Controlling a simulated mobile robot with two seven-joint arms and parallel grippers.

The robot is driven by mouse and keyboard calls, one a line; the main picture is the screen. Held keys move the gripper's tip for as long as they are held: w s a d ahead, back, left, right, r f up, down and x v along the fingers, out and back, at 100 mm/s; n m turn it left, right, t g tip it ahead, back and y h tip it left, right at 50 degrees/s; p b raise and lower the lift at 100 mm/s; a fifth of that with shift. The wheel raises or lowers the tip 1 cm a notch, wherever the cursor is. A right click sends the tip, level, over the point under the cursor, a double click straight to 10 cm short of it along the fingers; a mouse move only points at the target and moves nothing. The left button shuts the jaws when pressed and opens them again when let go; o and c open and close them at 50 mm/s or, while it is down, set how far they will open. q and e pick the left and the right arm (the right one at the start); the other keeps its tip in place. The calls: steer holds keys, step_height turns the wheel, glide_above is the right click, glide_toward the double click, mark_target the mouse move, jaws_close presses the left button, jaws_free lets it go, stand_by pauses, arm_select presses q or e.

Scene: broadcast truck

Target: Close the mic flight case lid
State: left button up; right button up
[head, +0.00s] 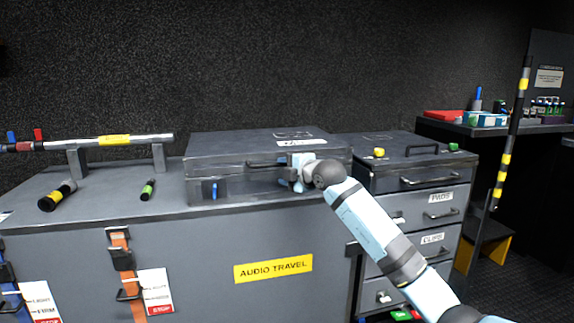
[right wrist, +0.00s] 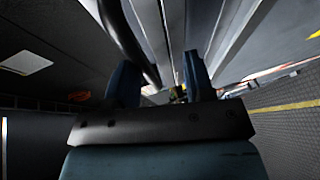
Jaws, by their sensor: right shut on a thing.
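The mic flight case (head: 235,188) is a dark grey box on top of the large grey chest. Its lid (head: 225,147) lies over the base and looks about level; a thin dark line runs between them, and I cannot tell if a small gap is left. A dark bar handle (head: 262,164) is on the lid's front. My right gripper (head: 298,172) is at the front of the case, shut on this handle. In the right wrist view the dark bar (right wrist: 132,42) passes between the gripper's fingers (right wrist: 160,82). A blue latch (head: 214,190) is on the base's front left. My left gripper is not in view.
The chest (head: 190,250) carries a yellow "AUDIO TRAVEL" label. A drawer unit (head: 420,190) stands close on the right, with yellow and green knobs on top.

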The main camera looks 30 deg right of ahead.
steer(key=shift+o, duration=0.4)
steer(key=shift+f, duration=0.65)
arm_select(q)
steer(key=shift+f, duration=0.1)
arm_select(e)
steer(key=shift+r, duration=0.1)
arm_select(q)
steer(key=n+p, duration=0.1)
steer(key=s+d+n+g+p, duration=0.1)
steer(key=p, duration=0.1)
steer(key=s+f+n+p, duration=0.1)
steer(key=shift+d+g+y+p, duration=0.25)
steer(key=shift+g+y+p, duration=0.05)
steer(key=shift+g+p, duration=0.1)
arm_select(e)
steer(key=r+v, duration=0.1)
steer(key=v, duration=1.3)
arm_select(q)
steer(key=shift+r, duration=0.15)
arm_select(e)
steer(key=shift+w, duration=0.1)
